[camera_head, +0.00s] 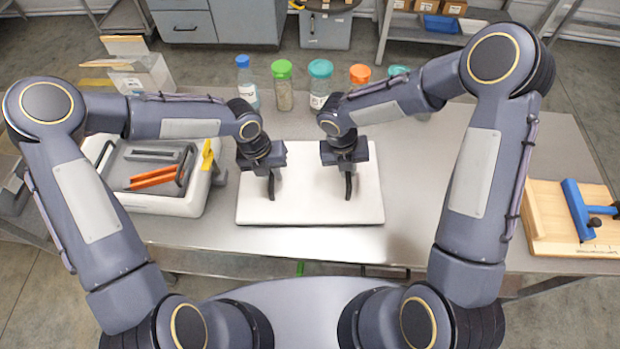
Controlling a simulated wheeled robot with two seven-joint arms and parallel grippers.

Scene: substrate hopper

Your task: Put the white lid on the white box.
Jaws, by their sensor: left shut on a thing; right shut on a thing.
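The white lid (310,210) is a flat, pale rectangular slab in the middle of the steel table. My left gripper (271,186) is over its left half and my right gripper (348,186) over its right half. Both are shut on the lid from above; the exact grip points are hard to make out. I cannot tell whether the lid touches the table. The white box (150,205) stands open to the left of the lid, partly behind my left arm. It holds a grey tray with orange-handled tools (154,178). A yellow piece (208,158) sits at its right edge.
Several bottles with coloured caps, including a green-capped one (283,88), stand along the table's back edge. A wooden board with a blue clamp-like tool (580,212) lies at the right. Table (425,195) right of the lid is clear.

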